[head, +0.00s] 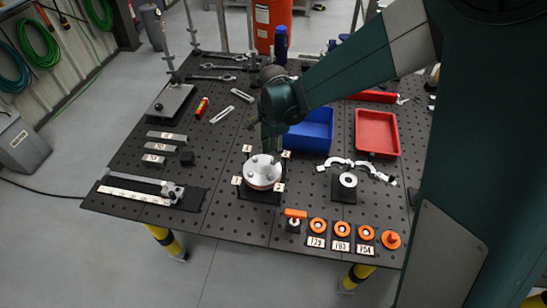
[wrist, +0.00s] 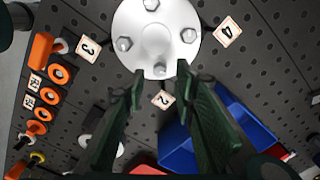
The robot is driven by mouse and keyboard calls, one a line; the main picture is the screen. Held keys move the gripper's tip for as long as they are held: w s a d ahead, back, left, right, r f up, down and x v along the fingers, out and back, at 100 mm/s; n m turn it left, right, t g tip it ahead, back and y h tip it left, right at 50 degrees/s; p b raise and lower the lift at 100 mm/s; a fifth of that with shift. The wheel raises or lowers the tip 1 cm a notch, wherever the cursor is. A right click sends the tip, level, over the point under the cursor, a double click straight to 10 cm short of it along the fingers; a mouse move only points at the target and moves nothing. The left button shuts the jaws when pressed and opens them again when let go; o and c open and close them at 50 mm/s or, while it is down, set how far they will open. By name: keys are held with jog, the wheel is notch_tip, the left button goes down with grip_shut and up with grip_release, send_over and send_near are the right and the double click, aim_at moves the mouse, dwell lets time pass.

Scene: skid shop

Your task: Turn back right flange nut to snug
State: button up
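The round white flange (head: 262,175) stands on a dark base on the table; it fills the top middle of the wrist view (wrist: 157,28). Its face carries several hex nuts. The nut beside the tag 2 (wrist: 162,99), the back right one (wrist: 159,69), shows between my fingertips in the wrist view. My gripper (wrist: 160,72) points down over the flange's back side, with both dark green fingers apart and a gap on each side of that nut. I cannot tell whether the fingertips are down at nut height. In the head view my gripper (head: 271,147) partly hides the back of the flange.
A blue bin (head: 312,130) stands close behind and right of the flange, with a red tray (head: 377,132) further right. A silver clamp (head: 355,166) lies open to the right. Orange knobs (head: 341,230) line the front edge. A ruler fixture (head: 140,190) lies left.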

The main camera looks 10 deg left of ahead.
jog(key=shift+f, duration=1.8)
jog(key=shift+c, duration=0.7)
jog(key=c, duration=0.7)
